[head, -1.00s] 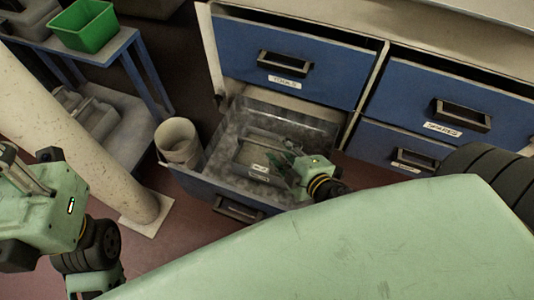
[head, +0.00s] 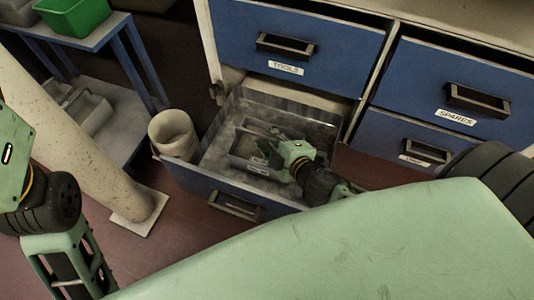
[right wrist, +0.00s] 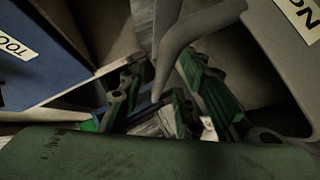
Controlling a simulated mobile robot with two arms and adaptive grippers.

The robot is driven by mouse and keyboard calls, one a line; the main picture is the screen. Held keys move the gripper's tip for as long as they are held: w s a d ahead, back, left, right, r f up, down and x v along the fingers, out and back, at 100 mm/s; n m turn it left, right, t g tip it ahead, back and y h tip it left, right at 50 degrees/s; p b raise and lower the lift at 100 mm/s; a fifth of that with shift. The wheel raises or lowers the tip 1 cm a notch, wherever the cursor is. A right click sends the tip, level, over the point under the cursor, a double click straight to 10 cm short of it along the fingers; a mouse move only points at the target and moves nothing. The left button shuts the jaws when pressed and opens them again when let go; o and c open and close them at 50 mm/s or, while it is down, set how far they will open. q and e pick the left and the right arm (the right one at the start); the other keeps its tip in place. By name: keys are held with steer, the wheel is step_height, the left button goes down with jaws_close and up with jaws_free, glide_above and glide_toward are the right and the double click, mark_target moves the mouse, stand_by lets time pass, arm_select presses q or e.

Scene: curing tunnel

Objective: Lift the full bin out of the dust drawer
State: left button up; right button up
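The dust drawer (head: 222,186) is pulled out, with a clear-walled, dusty inside. The grey bin (head: 242,161) sits in it, with small white labels on its front. My right gripper (head: 276,148) reaches in from the right and is over the bin's right part, hiding some of it. In the right wrist view, the green fingers of my right gripper (right wrist: 165,92) stand apart on either side of a grey curved bar (right wrist: 186,35), which looks like the bin's handle. I see no firm grip on it. My left arm shows at the left edge; its gripper is out of view.
A beige bucket (head: 173,135) stands at the drawer's left corner. A pale column (head: 75,145) and a blue bench with a green bin (head: 75,14) are at left.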

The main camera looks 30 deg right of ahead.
steer(key=shift+c, duration=0.4)
jaws_close()
steer(key=shift+r, duration=0.1)
stand_by(0.3)
